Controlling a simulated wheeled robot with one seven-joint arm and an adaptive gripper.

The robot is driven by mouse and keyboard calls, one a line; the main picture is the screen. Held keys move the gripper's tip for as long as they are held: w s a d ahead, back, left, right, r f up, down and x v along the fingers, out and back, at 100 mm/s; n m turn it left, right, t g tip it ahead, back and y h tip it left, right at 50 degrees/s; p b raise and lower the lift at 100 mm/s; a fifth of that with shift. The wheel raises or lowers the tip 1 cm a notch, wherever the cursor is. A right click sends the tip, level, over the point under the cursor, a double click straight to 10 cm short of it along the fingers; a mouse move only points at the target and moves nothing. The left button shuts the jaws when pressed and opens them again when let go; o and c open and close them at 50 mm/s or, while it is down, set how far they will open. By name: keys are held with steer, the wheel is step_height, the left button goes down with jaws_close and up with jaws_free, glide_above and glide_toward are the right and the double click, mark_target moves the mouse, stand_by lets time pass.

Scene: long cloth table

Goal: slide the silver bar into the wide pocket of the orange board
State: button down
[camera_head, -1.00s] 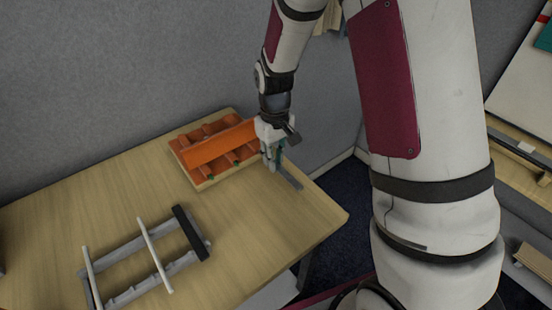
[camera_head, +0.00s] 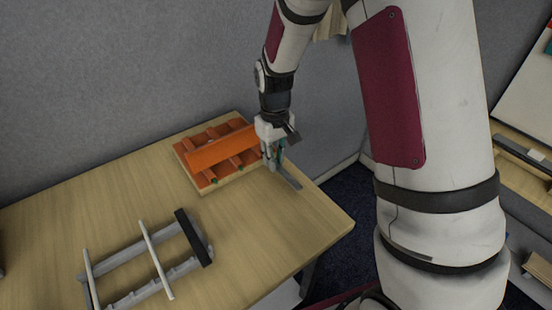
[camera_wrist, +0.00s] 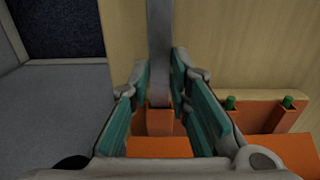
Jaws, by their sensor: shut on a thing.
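The orange board (camera_head: 203,184) lies near the back right of the table, with several compartments and a raised orange strip across it. My gripper (camera_head: 271,160) is at its right end, shut on the silver bar (camera_head: 289,181). The bar sticks out to the lower right, over the table. In the wrist view the bar (camera_wrist: 159,40) runs between the green finger pads of my gripper (camera_wrist: 158,85). Its near end is by an orange block (camera_wrist: 160,122) of the board; I cannot tell whether it is inside a pocket.
A grey rack with white rods (camera_head: 155,260) stands at the table's front left. The table (camera_head: 110,205) is clear between rack and board. A grey wall (camera_head: 100,80) rises behind, and the table's right edge is close to the bar.

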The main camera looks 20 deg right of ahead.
steer(key=shift+w+a+b, duration=0.2)
steer(key=shift+w+b, duration=0.1)
steer(key=shift+w, duration=0.3)
steer(key=shift+w+a+b, duration=0.2)
steer(key=shift+w+b, duration=0.05)
steer(key=shift+w, duration=0.35)
steer(key=c, duration=1.4)
jaws_free()
step_height(320, 180, up, 12)
steer(key=shift+c, duration=0.3)
